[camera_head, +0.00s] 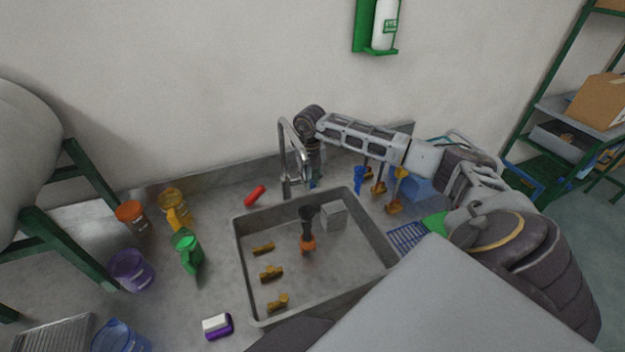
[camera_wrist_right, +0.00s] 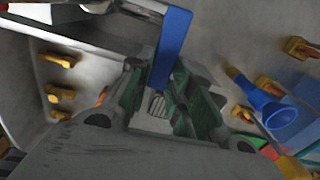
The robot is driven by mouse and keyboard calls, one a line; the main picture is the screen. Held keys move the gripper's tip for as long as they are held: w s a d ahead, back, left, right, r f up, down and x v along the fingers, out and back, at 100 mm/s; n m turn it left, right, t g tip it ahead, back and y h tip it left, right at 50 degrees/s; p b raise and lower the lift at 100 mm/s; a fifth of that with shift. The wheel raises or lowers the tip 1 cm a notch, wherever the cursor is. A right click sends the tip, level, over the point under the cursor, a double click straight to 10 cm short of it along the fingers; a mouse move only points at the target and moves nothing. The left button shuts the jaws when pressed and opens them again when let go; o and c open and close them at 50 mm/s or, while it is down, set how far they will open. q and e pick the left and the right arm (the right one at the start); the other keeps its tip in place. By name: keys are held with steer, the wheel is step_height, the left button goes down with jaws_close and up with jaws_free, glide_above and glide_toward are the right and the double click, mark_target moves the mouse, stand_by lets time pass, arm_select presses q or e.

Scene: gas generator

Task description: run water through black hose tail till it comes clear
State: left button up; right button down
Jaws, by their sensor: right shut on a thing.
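A black flared piece with an orange lower end (camera_head: 307,225), which looks like the black hose tail, stands in the grey sink (camera_head: 242,262). The metal tap (camera_head: 284,160) rises at the sink's back edge. No water stream can be made out. In the right wrist view my right gripper (camera_wrist_right: 158,102) is shut on a flat blue bar (camera_wrist_right: 172,48), possibly the tap's lever; I cannot tell for sure. My left gripper is not in view.
Several brass fittings (camera_head: 271,273) and a grey block (camera_head: 334,216) are in the sink. Orange (camera_head: 131,215), yellow (camera_head: 175,207), green (camera_head: 186,250) and purple (camera_head: 130,268) containers stand left. A red piece (camera_head: 255,195) lies behind the sink. A blue funnel (camera_wrist_right: 262,104) is right of the gripper.

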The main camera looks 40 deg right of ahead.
steer(key=shift+w+a+r+m, duration=0.1)
steer(key=shift+m, duration=0.3)
steer(key=c, duration=1.3)
jaws_free()
steer(key=shift+r, duration=5.95)
steer(key=shift+f, duration=0.1)
